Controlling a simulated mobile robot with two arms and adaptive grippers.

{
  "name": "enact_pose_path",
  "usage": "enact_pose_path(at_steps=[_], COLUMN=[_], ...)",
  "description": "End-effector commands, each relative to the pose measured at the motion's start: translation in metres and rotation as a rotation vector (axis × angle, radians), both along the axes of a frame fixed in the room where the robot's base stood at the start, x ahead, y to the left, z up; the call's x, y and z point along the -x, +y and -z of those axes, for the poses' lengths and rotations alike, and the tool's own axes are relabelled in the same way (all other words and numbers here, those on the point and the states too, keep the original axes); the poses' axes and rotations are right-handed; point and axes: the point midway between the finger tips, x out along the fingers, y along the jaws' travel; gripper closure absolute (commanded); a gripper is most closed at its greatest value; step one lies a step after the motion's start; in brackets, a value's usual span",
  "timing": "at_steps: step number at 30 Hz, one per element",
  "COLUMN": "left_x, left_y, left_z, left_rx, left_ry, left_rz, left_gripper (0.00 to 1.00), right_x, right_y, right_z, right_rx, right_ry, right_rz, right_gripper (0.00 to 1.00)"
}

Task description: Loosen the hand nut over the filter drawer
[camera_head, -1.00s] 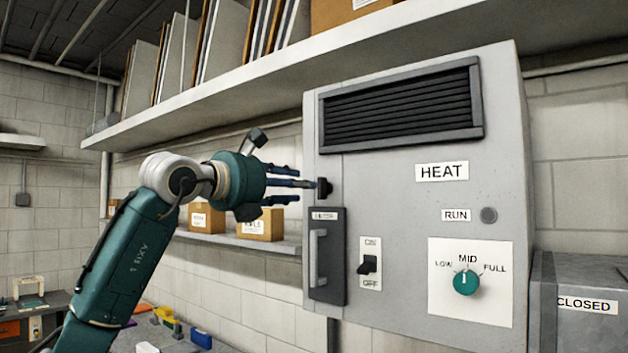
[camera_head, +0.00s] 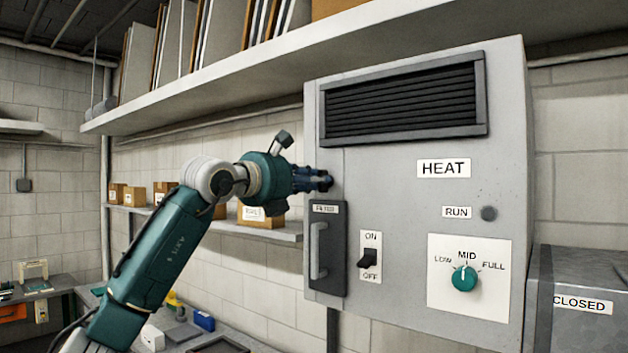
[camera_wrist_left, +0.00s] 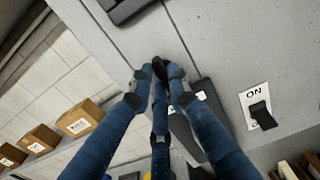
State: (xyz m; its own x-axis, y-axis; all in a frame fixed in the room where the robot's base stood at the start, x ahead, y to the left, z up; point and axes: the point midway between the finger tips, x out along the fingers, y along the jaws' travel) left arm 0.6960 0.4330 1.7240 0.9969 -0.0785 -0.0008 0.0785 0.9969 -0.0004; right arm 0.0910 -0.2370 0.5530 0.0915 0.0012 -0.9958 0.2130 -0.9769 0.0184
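The filter drawer (camera_head: 328,285) is a dark upright panel with a grey handle at the lower left of the grey heater cabinet. The small black hand nut (camera_head: 328,181) sits on the cabinet front just above it, mostly hidden by my fingers. My left gripper (camera_head: 318,180) comes in from the left with its blue fingers drawn together around the nut. In the left wrist view the dark fingertips (camera_wrist_left: 164,84) close in on the nut (camera_wrist_left: 159,64), which shows only in part. The drawer (camera_wrist_left: 208,105) is partly behind a finger there. My right gripper is not in view.
The cabinet front also bears an ON/OFF switch (camera_head: 369,258), a teal dial (camera_head: 464,279) and a vent (camera_head: 404,99). A long shelf (camera_head: 200,97) runs above my left arm. Cardboard boxes (camera_head: 262,216) stand on a lower shelf behind it. A grey box marked CLOSED (camera_head: 583,285) is at right.

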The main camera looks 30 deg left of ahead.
Motion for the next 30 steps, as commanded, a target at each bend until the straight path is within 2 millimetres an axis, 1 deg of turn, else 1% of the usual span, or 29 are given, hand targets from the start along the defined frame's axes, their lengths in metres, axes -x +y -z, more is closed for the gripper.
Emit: enact_pose_path(at_steps=[8,14,20,30], left_x=[0.0,0.0,0.0,0.001], left_y=[0.0,0.001,0.001,0.002], left_z=[0.0,0.001,0.002,0.003], left_rx=[0.023,0.107,0.263,0.585], left_ry=[0.0,0.006,0.017,0.04], left_rz=[0.0,-0.001,0.001,0.002], left_gripper=[1.0,1.0,1.0,1.0], right_x=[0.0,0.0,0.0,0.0], right_y=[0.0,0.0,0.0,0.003], right_z=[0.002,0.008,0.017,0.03], right_rx=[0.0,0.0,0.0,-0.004], right_ry=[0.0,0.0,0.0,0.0], right_rz=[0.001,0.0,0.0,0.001], right_gripper=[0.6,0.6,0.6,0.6])
